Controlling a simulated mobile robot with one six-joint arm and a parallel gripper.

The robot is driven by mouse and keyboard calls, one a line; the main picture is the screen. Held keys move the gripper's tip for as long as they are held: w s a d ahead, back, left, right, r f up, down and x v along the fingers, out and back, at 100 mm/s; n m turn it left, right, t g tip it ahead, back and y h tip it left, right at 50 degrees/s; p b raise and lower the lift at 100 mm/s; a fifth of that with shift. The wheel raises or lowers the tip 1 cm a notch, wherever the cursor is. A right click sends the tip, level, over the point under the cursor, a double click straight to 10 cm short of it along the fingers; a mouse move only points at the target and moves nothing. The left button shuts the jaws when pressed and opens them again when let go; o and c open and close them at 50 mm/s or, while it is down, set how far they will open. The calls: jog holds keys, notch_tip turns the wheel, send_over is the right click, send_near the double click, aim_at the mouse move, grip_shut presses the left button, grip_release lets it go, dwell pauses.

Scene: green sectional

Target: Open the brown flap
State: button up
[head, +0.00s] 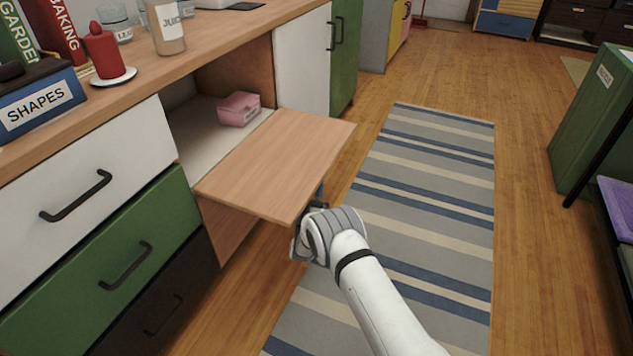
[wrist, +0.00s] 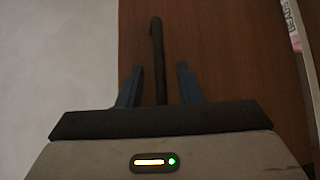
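The brown flap (head: 280,165) is folded down and lies about level, out from the cabinet front, with its inner face up. My gripper (head: 320,198) is at the flap's outer edge, partly hidden under it. In the wrist view a dark bar handle (wrist: 158,50) stands against a brown surface (wrist: 225,50). The two blue fingers of my gripper (wrist: 159,85) are on either side of the handle, with a visible gap to each side. The flap's underside is hidden in the head view.
The open compartment holds a pink box (head: 239,108). White (head: 85,190) and green (head: 110,260) drawers are at left. A candle (head: 103,52) and a juice bottle (head: 167,27) stand on the counter (head: 215,40). The striped rug (head: 430,190) is clear at right.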

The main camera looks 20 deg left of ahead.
jog(key=shift+x, duration=0.9)
grip_shut()
jog(key=shift+d, duration=0.1)
